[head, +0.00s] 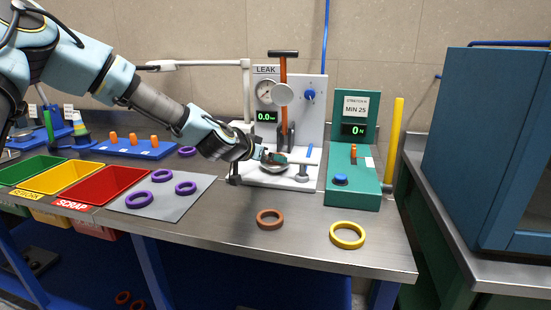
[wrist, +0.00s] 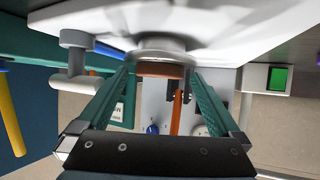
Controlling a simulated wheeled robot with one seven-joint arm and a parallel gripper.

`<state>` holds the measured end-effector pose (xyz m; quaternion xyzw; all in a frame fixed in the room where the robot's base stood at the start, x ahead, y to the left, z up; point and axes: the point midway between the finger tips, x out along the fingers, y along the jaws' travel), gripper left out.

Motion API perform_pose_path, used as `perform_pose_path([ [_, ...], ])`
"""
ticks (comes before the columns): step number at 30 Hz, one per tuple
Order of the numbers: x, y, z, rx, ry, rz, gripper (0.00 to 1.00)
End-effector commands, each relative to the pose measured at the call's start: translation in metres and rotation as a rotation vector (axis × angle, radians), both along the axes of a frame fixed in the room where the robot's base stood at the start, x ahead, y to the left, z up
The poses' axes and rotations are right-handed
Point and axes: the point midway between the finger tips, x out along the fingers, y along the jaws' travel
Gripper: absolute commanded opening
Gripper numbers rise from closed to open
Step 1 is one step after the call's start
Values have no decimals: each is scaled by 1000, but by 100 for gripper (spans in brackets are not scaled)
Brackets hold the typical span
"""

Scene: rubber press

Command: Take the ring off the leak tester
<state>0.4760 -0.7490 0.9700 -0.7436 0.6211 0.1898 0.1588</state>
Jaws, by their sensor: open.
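The leak tester (head: 308,120) stands at the back of the bench, a white panel with a gauge, a 0.0 display and an orange-handled lever. A ring (wrist: 160,70), orange-brown, sits against the tester's round grey seat in the wrist view. My gripper (head: 277,158) is at the seat (head: 275,168), below the raised lever. In the wrist view my gripper (wrist: 160,78) is open, with one teal finger on each side of the ring. I cannot tell whether either fingertip touches it. In the head view the gripper mostly hides the ring.
The green stretch tester (head: 352,185) stands right of the leak tester. A brown ring (head: 269,219) and a yellow ring (head: 347,235) lie in front. Purple rings (head: 139,199) lie on a grey mat (head: 172,208), left. A red scrap bin (head: 101,184) is farther left. A white jointed arm (head: 205,64) hangs above.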

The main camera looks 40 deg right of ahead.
Motion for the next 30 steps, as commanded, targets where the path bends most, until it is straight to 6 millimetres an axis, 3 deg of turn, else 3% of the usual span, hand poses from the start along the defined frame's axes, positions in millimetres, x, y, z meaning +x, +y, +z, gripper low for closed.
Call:
perform_pose_path([
  [2,0,0,0,0,0,0,96],
  [24,0,0,0,0,0,-1,13],
  [30,0,0,2,-1,-1,0,13],
])
